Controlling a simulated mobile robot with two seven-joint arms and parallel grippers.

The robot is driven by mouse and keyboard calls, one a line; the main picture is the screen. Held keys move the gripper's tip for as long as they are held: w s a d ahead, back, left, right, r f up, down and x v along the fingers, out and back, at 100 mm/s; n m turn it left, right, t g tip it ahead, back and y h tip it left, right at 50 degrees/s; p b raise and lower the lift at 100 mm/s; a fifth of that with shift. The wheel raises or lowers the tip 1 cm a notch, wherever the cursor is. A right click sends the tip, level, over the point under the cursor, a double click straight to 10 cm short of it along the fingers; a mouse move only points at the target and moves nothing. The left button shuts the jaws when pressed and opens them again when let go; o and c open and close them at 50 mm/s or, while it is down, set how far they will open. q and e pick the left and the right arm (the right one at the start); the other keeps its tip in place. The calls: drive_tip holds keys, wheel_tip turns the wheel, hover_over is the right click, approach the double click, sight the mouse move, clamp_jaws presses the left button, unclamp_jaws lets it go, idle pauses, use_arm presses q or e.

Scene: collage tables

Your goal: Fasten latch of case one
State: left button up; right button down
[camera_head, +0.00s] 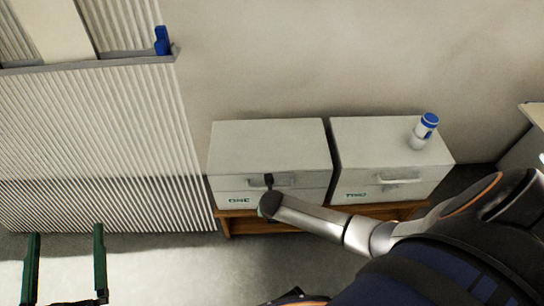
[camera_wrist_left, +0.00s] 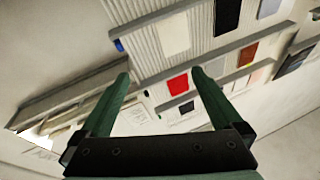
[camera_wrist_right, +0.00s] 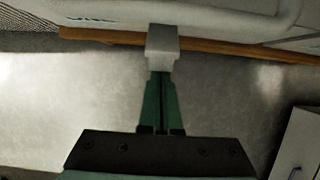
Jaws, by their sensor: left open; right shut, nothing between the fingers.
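Case one (camera_head: 268,146) is a pale box labelled ONE, standing on a low wooden bench beside the ribbed panel. Its lid looks closed, and a handle (camera_head: 290,181) is on its front. My right gripper (camera_wrist_right: 161,78) is shut and empty at the front of case one. Its green fingertips meet or overlap a small grey block (camera_wrist_right: 162,42), which looks like the latch; I cannot tell whether they touch or whether it is fastened. In the head view my right wrist hides much of the latch area. My left gripper (camera_head: 66,232) is open and empty at the lower left, far from the case.
Case two (camera_head: 385,150) stands just right of case one, with a blue and white bottle (camera_head: 425,130) on top. The wooden bench (camera_head: 262,227) is under both. A ribbed panel (camera_head: 95,140) rises at left. The left wrist view shows boards with coloured swatches (camera_wrist_left: 178,85).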

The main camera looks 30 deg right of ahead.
drive_tip(key=w+r+g+p, duration=0.1)
drive_tip(key=w+d+r+g+y+p, duration=0.1)
drive_tip(key=r+p, duration=0.1)
drive_tip(key=shift+d, duration=0.1)
drive_tip(key=shift+w+d+r, duration=0.15)
drive_tip(key=shift+w+d, duration=0.05)
drive_tip(key=shift+w, duration=0.05)
use_arm(q)
drive_tip(key=s+f+n+g+y, duration=0.1)
drive_tip(key=s+f+g, duration=0.2)
drive_tip(key=f, duration=0.7)
drive_tip(key=s+f+n+g+y, duration=0.2)
drive_tip(key=f+g, duration=0.4)
drive_tip(key=f, duration=0.4)
drive_tip(key=shift+s+a+f, duration=0.15)
drive_tip(key=shift+s, duration=0.35)
use_arm(e)
drive_tip(key=shift+r+p, duration=0.8)
drive_tip(key=shift+p, duration=0.15)
use_arm(q)
drive_tip(key=shift+r, duration=0.85)
drive_tip(key=shift+f, duration=0.1)
